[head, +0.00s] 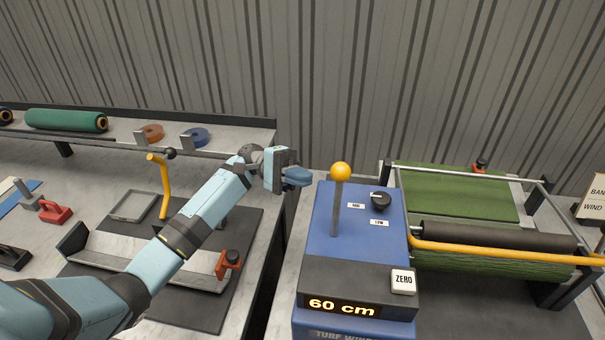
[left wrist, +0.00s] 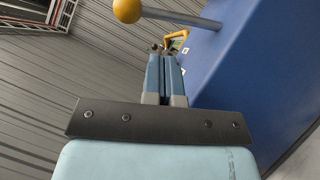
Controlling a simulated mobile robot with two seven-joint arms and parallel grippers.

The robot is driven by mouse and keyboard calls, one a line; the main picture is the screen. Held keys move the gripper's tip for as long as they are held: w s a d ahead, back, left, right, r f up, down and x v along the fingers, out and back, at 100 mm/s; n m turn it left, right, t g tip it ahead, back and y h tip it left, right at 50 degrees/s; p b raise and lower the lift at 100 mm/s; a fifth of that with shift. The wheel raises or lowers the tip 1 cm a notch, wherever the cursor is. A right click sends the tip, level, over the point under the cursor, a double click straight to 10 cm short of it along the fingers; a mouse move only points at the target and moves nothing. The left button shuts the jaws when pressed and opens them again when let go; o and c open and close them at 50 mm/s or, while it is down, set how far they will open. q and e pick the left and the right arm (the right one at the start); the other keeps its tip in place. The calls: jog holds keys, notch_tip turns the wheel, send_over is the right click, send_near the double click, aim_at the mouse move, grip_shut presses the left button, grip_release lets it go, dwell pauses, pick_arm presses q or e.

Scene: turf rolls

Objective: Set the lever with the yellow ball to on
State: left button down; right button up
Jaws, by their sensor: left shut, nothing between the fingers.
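The lever's yellow ball (head: 340,172) tops a grey rod (head: 336,210) on the blue machine (head: 315,225). The rod stands nearly upright in the head view. The ball (left wrist: 127,10) and rod also show at the top of the left wrist view. My left gripper (head: 298,176) is shut and empty, just left of the ball and apart from it. Its closed fingers (left wrist: 164,75) point along the blue housing in the left wrist view. No on or off marking is readable beside the lever. My right gripper is not in view.
The machine carries a black knob (head: 381,199), a white ZERO button (head: 403,281) and a display (head: 342,307) reading 60 cm. A turf roller with a yellow bar (head: 480,252) stands right. A bench with a green roll (head: 66,120) is left.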

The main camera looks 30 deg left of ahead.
aim_at(340, 194)
pick_arm(q)
jog(key=p+x, duration=0.1)
jog(key=x, duration=0.5)
jog(key=shift+r+p, duration=0.15)
jog(key=shift+p, duration=0.2)
jog(key=shift+s+d, duration=0.15)
jog(key=shift+d, duration=0.3)
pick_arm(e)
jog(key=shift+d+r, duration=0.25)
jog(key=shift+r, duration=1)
pick_arm(q)
jog(key=shift+s, duration=0.1)
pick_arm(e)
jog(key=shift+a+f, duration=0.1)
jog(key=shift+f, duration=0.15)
pick_arm(q)
jog(key=shift+s+d+r+m+b, duration=0.1)
jog(key=shift+s+r+m+b, duration=0.15)
jog(key=shift+m, duration=0.25)
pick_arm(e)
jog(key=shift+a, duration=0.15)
